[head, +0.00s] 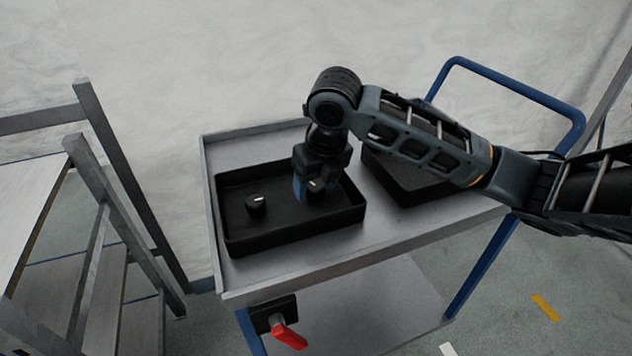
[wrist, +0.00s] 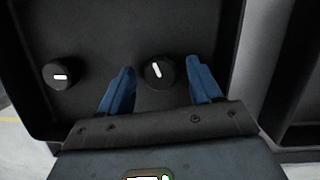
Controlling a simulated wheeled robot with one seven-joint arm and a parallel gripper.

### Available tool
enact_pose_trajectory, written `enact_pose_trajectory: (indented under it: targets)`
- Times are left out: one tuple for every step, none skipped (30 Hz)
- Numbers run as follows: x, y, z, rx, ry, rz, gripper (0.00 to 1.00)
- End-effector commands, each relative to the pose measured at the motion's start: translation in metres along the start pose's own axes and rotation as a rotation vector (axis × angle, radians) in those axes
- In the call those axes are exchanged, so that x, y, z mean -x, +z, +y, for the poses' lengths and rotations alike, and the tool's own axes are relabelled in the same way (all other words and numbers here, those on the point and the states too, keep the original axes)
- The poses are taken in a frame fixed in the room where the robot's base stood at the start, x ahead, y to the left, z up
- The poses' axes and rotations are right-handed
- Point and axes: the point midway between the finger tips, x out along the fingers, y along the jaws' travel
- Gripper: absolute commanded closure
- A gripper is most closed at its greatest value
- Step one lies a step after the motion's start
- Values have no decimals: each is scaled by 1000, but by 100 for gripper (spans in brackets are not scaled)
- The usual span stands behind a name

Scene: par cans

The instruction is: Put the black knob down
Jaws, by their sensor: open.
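A black knob with a white pointer line (wrist: 159,73) stands in the black tray (head: 262,243), between the two blue fingers of my gripper (wrist: 162,84) in the wrist view. Gaps show on both sides of it, so the fingers are apart from it. In the head view my gripper (head: 311,190) is lowered into the right part of the tray, and the knob there is hard to make out behind it. A second black knob (head: 256,202) with a white mark sits in the left part of the tray; it also shows at the left in the wrist view (wrist: 60,74).
The tray stands on a grey cart top (head: 300,279) with a raised rim and a blue handle (head: 513,93). Another black tray (head: 410,192) is to the right, partly under my arm. A red lever (head: 289,336) hangs below the cart's front edge. A grey frame (head: 110,190) stands at left.

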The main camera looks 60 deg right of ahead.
Motion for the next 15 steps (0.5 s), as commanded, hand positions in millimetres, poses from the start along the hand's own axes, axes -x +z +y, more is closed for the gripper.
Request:
enact_pose_trajectory:
  targets:
    - [8,1,0,1,0,-3,36]
    - [13,1,0,2,0,-3,36]
    - [20,1,0,1,0,-3,36]
    - [26,1,0,2,0,-4,36]
    - [33,1,0,3,-1,-4,36]
    - [42,1,0,2,-1,-5,36]
    - [48,1,0,2,0,-4,36]
    - [55,1,0,3,0,-4,36]
    - [63,1,0,4,-1,-5,36]
    - [70,1,0,3,-1,-4,36]
    - [76,1,0,2,0,-5,36]
    - [83,1,0,3,0,-3,36]
    - [88,1,0,2,-1,-4,36]
    - [93,1,0,2,-1,-4,36]
    - [99,1,0,2,-1,-3,36]
